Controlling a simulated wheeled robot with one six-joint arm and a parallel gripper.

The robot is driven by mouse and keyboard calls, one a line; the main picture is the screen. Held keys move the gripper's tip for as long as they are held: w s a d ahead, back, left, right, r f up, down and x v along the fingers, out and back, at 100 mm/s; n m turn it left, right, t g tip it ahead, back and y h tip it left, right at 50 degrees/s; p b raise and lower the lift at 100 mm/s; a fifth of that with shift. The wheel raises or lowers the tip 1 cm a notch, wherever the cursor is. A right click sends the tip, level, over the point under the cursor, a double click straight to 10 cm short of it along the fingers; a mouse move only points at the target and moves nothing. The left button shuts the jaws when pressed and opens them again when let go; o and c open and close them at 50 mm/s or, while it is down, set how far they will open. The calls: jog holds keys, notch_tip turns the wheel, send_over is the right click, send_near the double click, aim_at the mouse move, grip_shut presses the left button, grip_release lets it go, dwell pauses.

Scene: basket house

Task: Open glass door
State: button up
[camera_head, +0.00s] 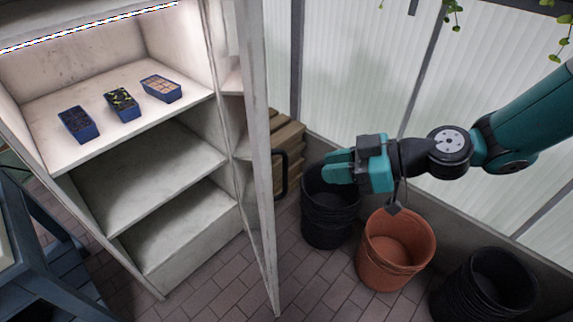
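The glass door (262,165) of a white shelf cabinet (185,92) stands swung out from the cabinet front, seen nearly edge-on. The shelves to its left are exposed. A black bar handle (283,175) is on the door's right-hand face. My gripper (332,167), teal with a black wrist, is to the right of the handle, its fingers pointing left. In the picture a gap shows between the fingertips and the handle, and nothing is seen held. The fingers appear close together, but I cannot tell whether they are fully shut.
Small blue trays (122,104) sit on the lit upper shelf. Black pots (329,215), a terracotta pot (396,250) and more black pots (487,288) stand along the right wall. Wooden crates (287,140) are behind the door. Brick floor (320,285) is clear near the door's lower edge.

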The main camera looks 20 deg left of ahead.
aim_at(285, 188)
jog(key=p+x, duration=0.2)
jog(key=x, duration=0.8)
jog(key=shift+f+p, duration=0.1)
jog(key=shift+p, duration=0.25)
jog(key=shift+c, duration=0.5)
